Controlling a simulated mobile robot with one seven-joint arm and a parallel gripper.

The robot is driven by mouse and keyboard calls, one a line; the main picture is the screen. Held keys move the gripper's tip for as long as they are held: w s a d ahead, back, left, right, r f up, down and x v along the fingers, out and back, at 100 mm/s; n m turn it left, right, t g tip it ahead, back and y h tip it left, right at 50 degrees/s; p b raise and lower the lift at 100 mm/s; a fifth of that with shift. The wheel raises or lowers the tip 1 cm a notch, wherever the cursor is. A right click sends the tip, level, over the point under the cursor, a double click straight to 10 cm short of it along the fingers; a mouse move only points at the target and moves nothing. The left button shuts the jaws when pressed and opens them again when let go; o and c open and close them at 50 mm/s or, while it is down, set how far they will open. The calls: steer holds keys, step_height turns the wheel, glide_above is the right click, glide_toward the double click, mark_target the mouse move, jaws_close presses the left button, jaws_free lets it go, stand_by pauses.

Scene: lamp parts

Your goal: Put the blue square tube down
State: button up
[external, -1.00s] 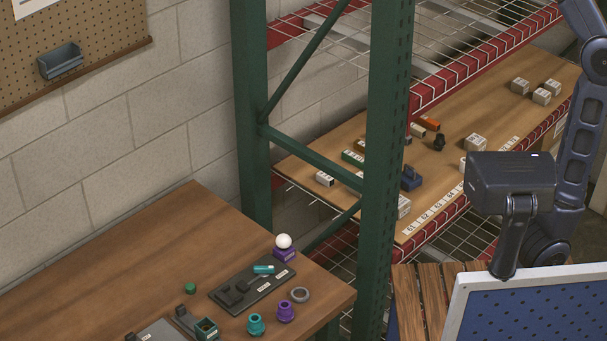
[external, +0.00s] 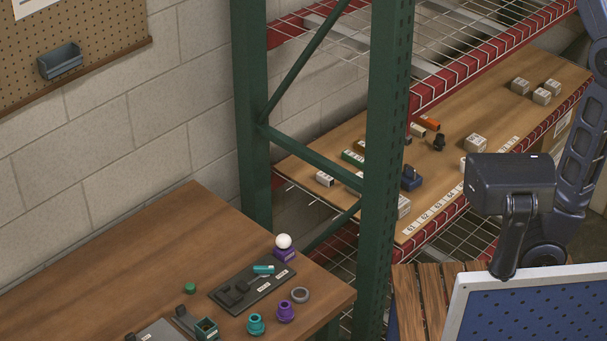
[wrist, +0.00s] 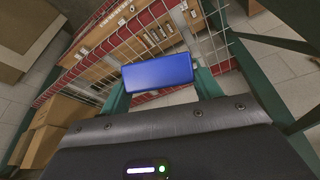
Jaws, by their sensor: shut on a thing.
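The blue square tube (wrist: 158,72) shows in the wrist view as a plain blue block across the space between my fingertips. My gripper (wrist: 160,84) is shut on it, with a green finger at each end. The tube is held up in front of the wire shelving, and I see nothing touching it from below. In the external view neither the held tube nor my fingertips can be made out; only the dark arm links show at the right.
A wooden table (external: 110,265) at lower left carries lamp parts. A white-framed blue perforated board (external: 540,305) stands at lower right. Cardboard boxes (wrist: 50,125) show in the wrist view.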

steer(key=w+d+f+m+h, duration=0.1)
steer(key=w+d+f+m, duration=0.3)
steer(key=w+d+f, duration=1.4)
steer(key=w+d+f+m, duration=0.1)
steer(key=w+d+f, duration=0.25)
steer(key=f, duration=0.55)
steer(key=w+d+f+m+h, duration=0.15)
steer(key=d+f, duration=0.25)
steer(key=f, duration=0.4)
steer(key=w+d+f+y, duration=0.1)
steer(key=w+d+f, duration=0.25)
steer(key=f, duration=0.55)
steer(key=s+a+f+n, duration=0.1)
steer(key=a+f, duration=0.5)
steer(key=f, duration=0.7)
steer(key=a+f, duration=0.6)
steer(key=f, duration=0.7)
steer(key=s+a+f+n, duration=0.1)
steer(key=a+f, duration=0.4)
steer(key=f, duration=0.8)
steer(key=w+a+r+n+t+y, duration=0.2)
steer(key=w+a+r+n+y, duration=0.2)
steer(key=a, duration=0.4)
steer(key=w+a+r+n+t+y, duration=0.3)
steer(key=w+a+n+y, duration=0.15)
steer(key=a, duration=0.25)
step_height(320, 180, down, 19)
steer(key=shift+s+a+f, duration=0.15)
